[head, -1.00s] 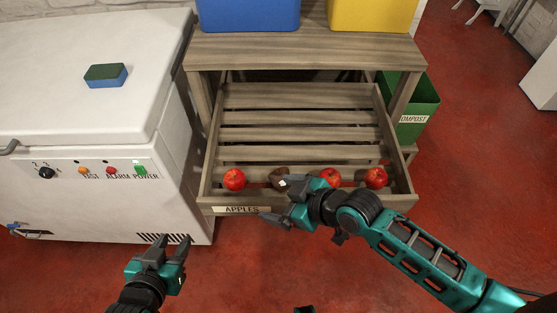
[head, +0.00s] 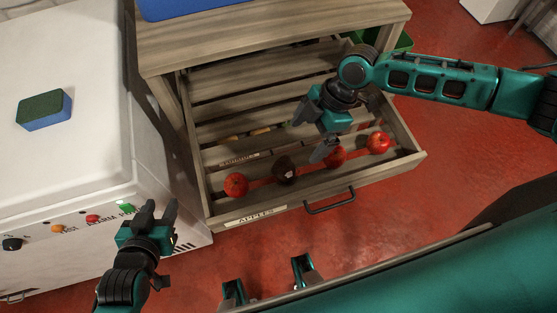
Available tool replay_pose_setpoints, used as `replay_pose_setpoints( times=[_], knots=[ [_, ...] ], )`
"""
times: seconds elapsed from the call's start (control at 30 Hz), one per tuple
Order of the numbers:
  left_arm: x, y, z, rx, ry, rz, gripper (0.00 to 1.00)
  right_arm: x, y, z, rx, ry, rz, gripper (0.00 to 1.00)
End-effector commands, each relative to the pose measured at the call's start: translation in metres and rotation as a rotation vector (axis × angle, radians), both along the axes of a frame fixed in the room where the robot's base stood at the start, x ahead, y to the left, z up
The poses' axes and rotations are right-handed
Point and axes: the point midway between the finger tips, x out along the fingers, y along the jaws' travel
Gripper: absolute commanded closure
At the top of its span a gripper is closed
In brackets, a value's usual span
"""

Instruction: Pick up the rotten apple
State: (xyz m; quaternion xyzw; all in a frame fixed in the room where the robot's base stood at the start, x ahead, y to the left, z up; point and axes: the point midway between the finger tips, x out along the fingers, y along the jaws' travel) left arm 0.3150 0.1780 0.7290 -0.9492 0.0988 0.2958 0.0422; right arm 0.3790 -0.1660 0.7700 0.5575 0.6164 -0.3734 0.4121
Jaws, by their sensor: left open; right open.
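The rotten apple (head: 286,170) is dark brown and lies near the front of the open wooden drawer, between red apples. A red apple (head: 236,184) is on its left. Two more are on its right: one (head: 338,157) partly hidden by my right gripper, the other (head: 378,142) near the drawer's right side. My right gripper (head: 311,132) is open and empty above the drawer, a little up and right of the rotten apple, fingers pointing down-left. My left gripper (head: 160,211) is open and empty in front of the white freezer, left of the drawer.
The slatted drawer (head: 410,157) has a front label and a dark handle (head: 329,201). The wooden table top (head: 270,38) overhangs its back. The white freezer (head: 60,165) with a green-blue sponge (head: 44,109) stands left. A green bin (head: 403,42) is behind right. Red floor is open at right.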

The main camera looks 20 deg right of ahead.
Motion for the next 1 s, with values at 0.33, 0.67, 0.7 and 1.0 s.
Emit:
replay_pose_setpoints(
  times=[0.33,0.67,0.7,1.0],
  knots=[
    [0.0,-0.002,-0.01,-0.004,0.001,0.001,0.57,-0.003,0.023,-0.056,0.001,0.003,0.001,0.05],
    [0.0,-0.002,-0.015,-0.004,0.001,0.001,0.57,-0.004,0.035,-0.085,0.0,0.002,0.002,0.05],
    [0.0,-0.002,-0.016,-0.004,0.002,0.001,0.57,-0.003,0.038,-0.091,0.001,0.002,0.002,0.05],
    [0.0,-0.004,-0.018,-0.007,0.008,-0.002,0.57,-0.004,0.049,-0.117,0.001,0.0,0.001,0.05]
  ],
)
